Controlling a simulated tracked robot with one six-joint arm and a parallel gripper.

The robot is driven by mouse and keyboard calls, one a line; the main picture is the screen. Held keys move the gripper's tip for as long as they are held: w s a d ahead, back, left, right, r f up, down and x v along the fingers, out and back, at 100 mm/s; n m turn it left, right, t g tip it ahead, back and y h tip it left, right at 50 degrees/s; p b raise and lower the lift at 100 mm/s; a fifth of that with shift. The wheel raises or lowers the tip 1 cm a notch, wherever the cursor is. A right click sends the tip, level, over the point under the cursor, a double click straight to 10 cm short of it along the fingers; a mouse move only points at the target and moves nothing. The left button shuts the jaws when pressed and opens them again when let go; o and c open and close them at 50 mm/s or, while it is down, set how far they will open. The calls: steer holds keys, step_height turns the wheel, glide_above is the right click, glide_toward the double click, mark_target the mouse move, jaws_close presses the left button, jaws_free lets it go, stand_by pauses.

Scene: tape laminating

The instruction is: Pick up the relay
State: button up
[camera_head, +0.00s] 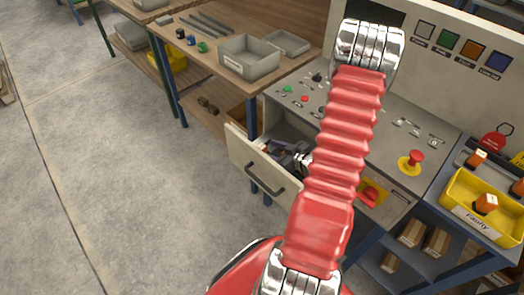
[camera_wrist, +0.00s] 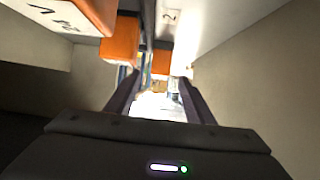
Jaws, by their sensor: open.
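Several orange relays show in the wrist view. One with a pale marked face (camera_wrist: 75,18) is large at the upper left. Another orange relay (camera_wrist: 120,42) is just left of centre, and a smaller orange one (camera_wrist: 161,62) appears in line with the gap between my fingers. In the head view my gripper (camera_head: 290,153) is down in the open drawer (camera_head: 262,164), partly hidden by my red arm. The relays in the drawer are not clear in that view.
The drawer's pale walls (camera_wrist: 245,70) stand close around my gripper. A control panel (camera_head: 385,135) with a red stop button (camera_head: 412,161) is above the drawer. A yellow "Faulty" bin (camera_head: 475,217) holding orange relays is at right. A grey tray (camera_head: 248,62) stands on the bench behind.

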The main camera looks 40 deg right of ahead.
mark_target(262, 146)
steer(key=shift+x, duration=2.6)
jaws_close()
steer(key=shift+r, duration=5)
